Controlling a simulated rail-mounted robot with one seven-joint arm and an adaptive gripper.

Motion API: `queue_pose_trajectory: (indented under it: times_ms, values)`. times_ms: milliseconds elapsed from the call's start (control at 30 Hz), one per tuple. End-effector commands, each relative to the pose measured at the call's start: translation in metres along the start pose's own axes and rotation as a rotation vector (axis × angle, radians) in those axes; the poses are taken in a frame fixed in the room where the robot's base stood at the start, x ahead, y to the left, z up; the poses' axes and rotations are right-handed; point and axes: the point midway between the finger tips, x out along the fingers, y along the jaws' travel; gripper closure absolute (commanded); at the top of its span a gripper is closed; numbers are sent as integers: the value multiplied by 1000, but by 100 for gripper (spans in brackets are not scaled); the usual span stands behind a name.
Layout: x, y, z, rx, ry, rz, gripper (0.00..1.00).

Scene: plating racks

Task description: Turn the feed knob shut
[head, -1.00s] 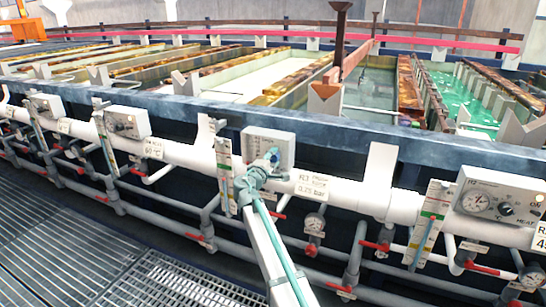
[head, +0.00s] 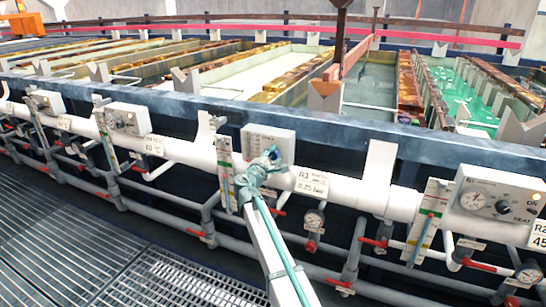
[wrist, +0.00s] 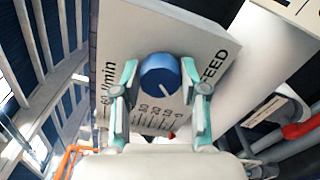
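The feed knob is a round blue knob (wrist: 160,75) on a white panel (wrist: 117,38) with a FEED label, an L/min label and a printed scale. The panel also shows in the head view (head: 252,136). In the wrist view the two teal fingertips of my gripper (wrist: 160,72) lie close against the knob's left and right sides, with no clear gap. In the head view my gripper (head: 264,165) reaches up to the panel's front and hides most of the knob. The panel looks tilted in the wrist view. The knob's exact setting is hard to read.
A white pipe (head: 345,188) runs below the panel, with grey pipes and red-handled valves under it. A thermometer strip (head: 226,172) stands left of my gripper. A heater box (head: 497,200) is at the right. Open tanks lie behind the blue rail (head: 330,126).

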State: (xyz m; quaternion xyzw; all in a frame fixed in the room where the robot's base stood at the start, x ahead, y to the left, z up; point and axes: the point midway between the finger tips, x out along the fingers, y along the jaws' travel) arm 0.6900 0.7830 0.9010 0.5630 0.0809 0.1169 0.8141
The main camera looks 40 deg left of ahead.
Motion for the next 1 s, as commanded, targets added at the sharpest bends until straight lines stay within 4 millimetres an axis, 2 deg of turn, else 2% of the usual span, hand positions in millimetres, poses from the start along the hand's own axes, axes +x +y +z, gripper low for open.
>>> queue_pose_trajectory:
  times_ms: [33,133,167,433,567,767,1000]
  values:
    - [0,0,0,-3,0,0,50]
    - [0,0,0,-2,0,0,34]
    - [0,0,0,-1,0,0,32]
    - [0,0,0,0,0,0,32]
    - [-7,0,0,0,0,0,32]
    - [-36,-1,1,0,2,1,32]
    - [-82,-1,2,-1,1,1,32]
